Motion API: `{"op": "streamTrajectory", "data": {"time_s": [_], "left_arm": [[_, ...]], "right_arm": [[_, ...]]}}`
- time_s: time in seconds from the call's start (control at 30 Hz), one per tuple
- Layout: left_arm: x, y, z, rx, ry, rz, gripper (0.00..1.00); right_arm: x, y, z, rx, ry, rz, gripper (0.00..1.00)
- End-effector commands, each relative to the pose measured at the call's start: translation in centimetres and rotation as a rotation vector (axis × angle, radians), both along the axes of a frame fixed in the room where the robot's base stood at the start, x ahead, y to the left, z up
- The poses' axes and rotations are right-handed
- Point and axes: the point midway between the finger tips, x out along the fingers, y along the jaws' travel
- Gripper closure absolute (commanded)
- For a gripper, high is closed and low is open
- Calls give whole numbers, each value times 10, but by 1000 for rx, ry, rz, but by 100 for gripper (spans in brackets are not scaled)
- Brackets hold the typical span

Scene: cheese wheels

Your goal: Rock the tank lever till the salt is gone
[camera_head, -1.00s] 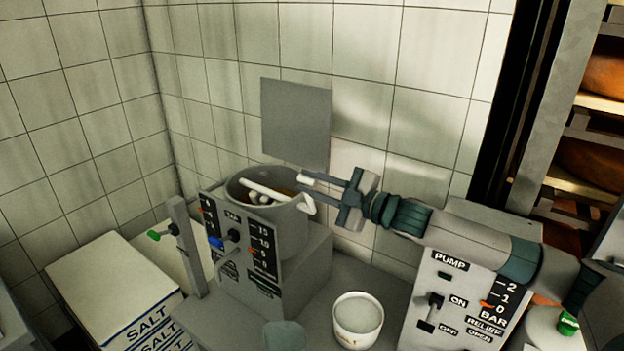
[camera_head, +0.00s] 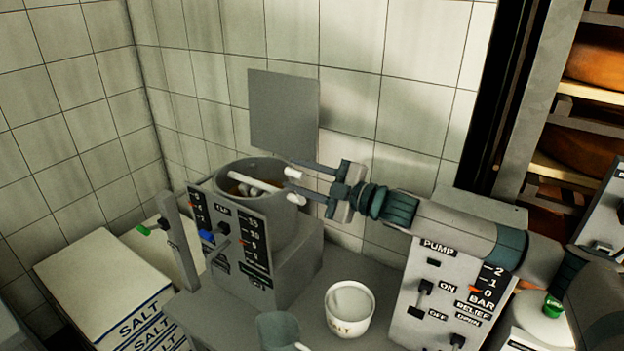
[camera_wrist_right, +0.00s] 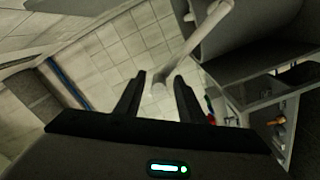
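The tank (camera_head: 265,215) is a grey round vessel on a grey block, open at the top, with a scale panel on its front. A white lever (camera_head: 240,180) shows at its rim, and white parts show by the gripper. My right gripper (camera_head: 292,182) is at the tank's right rim with its two fingers apart. In the right wrist view, a white rod (camera_wrist_right: 197,43), apparently the lever, has its end between my open fingers, with a gap on each side. Any salt in the tank cannot be made out. My left gripper is not in view.
Salt boxes (camera_head: 100,285) stand at left. A white salt tub (camera_head: 349,311) and a dark green cup (camera_head: 277,332) stand in front. The pump box (camera_head: 436,285) is at right, and a grey wall plate (camera_head: 284,112) is behind the tank. Cheese shelves (camera_head: 590,92) are far right.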

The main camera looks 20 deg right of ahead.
Motion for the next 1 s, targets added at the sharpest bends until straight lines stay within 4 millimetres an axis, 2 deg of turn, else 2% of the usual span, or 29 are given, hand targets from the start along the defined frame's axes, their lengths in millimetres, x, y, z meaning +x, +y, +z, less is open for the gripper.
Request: {"op": "streamTrajectory", "data": {"time_s": [0.27,0.77,0.87,1.0], "left_arm": [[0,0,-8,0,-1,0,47],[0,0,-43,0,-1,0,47],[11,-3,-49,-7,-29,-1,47],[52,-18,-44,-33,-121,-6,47]], "right_arm": [[-13,-11,-3,0,1,-1,64],[-78,-63,-6,-3,2,-3,64],[-92,-73,-6,-4,2,-1,64],[-102,-82,-4,-2,0,-4,64]]}}
